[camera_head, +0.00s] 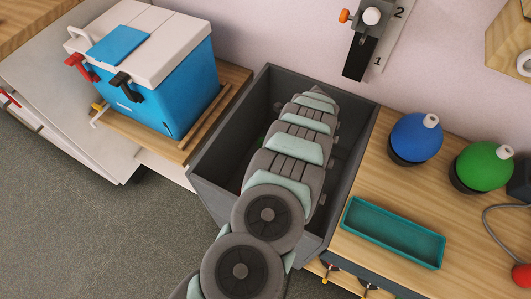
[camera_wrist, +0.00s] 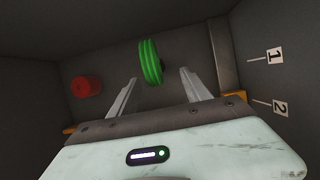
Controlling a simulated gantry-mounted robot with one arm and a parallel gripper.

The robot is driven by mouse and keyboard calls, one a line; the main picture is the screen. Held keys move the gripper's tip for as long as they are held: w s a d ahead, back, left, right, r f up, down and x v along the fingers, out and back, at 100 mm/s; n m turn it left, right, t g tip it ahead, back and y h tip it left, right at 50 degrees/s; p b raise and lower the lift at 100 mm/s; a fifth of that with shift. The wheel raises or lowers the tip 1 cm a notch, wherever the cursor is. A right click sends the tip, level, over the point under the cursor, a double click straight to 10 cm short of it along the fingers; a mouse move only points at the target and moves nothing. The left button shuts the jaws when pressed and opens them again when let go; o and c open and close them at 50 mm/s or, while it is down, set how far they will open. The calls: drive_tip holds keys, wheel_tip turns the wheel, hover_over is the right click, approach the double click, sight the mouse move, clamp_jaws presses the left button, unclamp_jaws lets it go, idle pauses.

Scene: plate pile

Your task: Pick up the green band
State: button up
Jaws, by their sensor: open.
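The green band (camera_wrist: 150,62) is a ribbed green ring in the wrist view. It lies inside the dark grey bin, seen nearly edge-on, just beyond my fingertips. My gripper (camera_wrist: 157,80) is open, with one pale finger to each side and the band roughly between and ahead of the tips. The fingers do not visibly touch it. In the head view my arm reaches down into the dark bin (camera_head: 227,148) and hides my gripper. Only a small trace of green shows beside the arm there.
A red cylinder (camera_wrist: 86,87) is in the bin to the left in the wrist view. The bin walls stand close around my arm. A blue cooler (camera_head: 165,85) is left of the bin; a teal tray (camera_head: 393,232), a blue ball (camera_head: 415,138) and a green ball (camera_head: 484,166) are right.

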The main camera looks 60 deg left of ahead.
drive_tip(key=x, duration=0.3)
drive_tip(key=b+x, duration=0.1)
drive_tip(key=x, duration=0.2)
drive_tip(key=b+x, duration=0.1)
drive_tip(key=x, duration=0.2)
drive_tip(key=shift+s+d, duration=0.4)
drive_tip(key=shift+c, duration=0.4)
clamp_jaws()
